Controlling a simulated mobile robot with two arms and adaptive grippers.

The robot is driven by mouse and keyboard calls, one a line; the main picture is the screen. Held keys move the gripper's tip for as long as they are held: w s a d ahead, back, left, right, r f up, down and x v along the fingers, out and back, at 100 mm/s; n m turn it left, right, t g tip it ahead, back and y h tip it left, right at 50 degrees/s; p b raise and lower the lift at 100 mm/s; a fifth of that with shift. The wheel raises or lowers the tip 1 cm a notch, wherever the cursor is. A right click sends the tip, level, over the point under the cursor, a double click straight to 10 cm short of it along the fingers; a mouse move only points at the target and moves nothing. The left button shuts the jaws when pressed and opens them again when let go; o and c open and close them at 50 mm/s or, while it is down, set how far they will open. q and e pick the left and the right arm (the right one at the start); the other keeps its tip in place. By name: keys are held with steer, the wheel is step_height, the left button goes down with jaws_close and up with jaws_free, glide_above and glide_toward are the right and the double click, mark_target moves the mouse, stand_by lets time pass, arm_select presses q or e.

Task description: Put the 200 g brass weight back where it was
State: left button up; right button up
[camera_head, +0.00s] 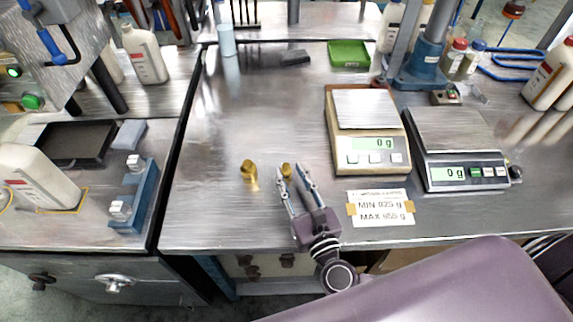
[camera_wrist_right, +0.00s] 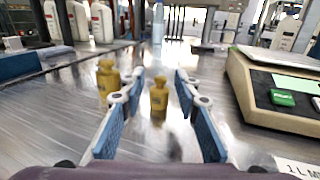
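Two brass weights stand upright on the metal bench; their markings are too small to read, so I cannot tell which is the 200 g one. The larger weight (camera_head: 249,169) is on the left; the smaller weight (camera_head: 286,170) is to its right. My right gripper (camera_head: 290,167) is open, low over the bench. In the right wrist view, the smaller weight (camera_wrist_right: 159,96) stands between the open fingers (camera_wrist_right: 160,75), with gaps on both sides. The larger weight (camera_wrist_right: 107,82) stands outside the left finger. My left gripper is not in view.
A beige scale (camera_head: 341,157) and a dark scale (camera_head: 433,172) stand right of the gripper, both showing 0 g. A MIN/MAX label (camera_head: 380,207) lies in front of them. A green tray (camera_head: 349,54) is at the back. The bench left of the weights is clear.

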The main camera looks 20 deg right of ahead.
steer(key=s+b, duration=0.1)
steer(key=s, duration=0.5)
steer(key=shift+s+d, duration=0.15)
steer(key=shift+s, duration=0.05)
steer(key=shift+s+r, duration=0.15)
steer(key=shift+s, duration=0.5)
